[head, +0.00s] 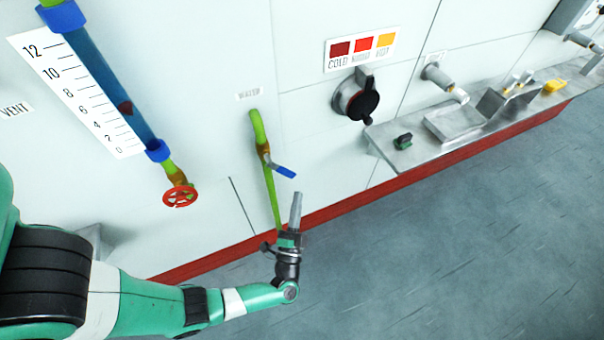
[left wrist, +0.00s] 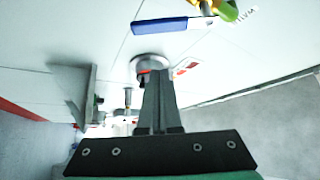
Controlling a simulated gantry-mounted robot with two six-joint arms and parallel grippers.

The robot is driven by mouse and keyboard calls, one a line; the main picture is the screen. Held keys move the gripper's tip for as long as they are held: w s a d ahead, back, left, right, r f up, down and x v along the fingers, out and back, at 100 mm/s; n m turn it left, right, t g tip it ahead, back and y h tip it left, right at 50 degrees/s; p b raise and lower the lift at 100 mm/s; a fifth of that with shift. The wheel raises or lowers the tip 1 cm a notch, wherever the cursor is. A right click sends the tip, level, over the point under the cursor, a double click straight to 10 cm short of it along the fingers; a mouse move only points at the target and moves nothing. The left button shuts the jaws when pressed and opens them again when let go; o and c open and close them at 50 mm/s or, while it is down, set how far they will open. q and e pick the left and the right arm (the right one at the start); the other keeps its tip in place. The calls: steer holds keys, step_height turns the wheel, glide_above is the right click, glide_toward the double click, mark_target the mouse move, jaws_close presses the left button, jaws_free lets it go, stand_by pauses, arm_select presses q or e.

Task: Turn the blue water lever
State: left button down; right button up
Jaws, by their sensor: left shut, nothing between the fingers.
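The blue water lever (head: 281,170) sticks out to the right from a brass valve (head: 263,151) on a green vertical pipe (head: 270,195), under a small label on the white wall. My left gripper (head: 298,196) points up, just below and to the right of the lever's tip, with its fingers shut and empty. In the left wrist view the blue lever (left wrist: 160,25) crosses the top of the picture, beyond the shut fingertips (left wrist: 158,75) and apart from them. My right gripper is in neither view.
A red wheel valve (head: 180,196) under a scaled blue tube (head: 105,85) is left of the pipe. A black round knob (head: 362,100) is on the wall to the right. A metal shelf (head: 455,125) with small items runs along the right wall. The grey floor (head: 450,240) is clear.

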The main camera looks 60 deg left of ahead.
mark_target(292, 176)
arm_select(q)
steer(key=a, duration=0.2)
steer(key=w+a+b, duration=0.1)
steer(key=a, duration=0.2)
steer(key=w+a+r+b, duration=0.1)
steer(key=a, duration=0.1)
steer(key=shift+a, duration=0.25)
steer(key=shift+r, duration=0.1)
steer(key=shift+s+p, duration=0.1)
steer(key=shift+p, duration=0.4)
steer(key=shift+s+f+m+g+h+p, duration=0.15)
steer(key=shift+s+f+m+h+p, duration=0.2)
steer(key=shift+s+m+h+p, duration=1.25)
steer(key=shift+w+f+m+g+y+p, duration=0.25)
steer(key=shift+m+p, duration=0.35)
steer(key=shift+p, duration=2.25)
steer(key=shift+s+f+m+g+h+p, duration=0.1)
steer(key=shift+s+f+m+h+p, duration=0.6)
steer(key=shift+p, duration=1.5)
steer(key=shift+r+m, duration=0.2)
steer(key=shift+m, duration=0.2)
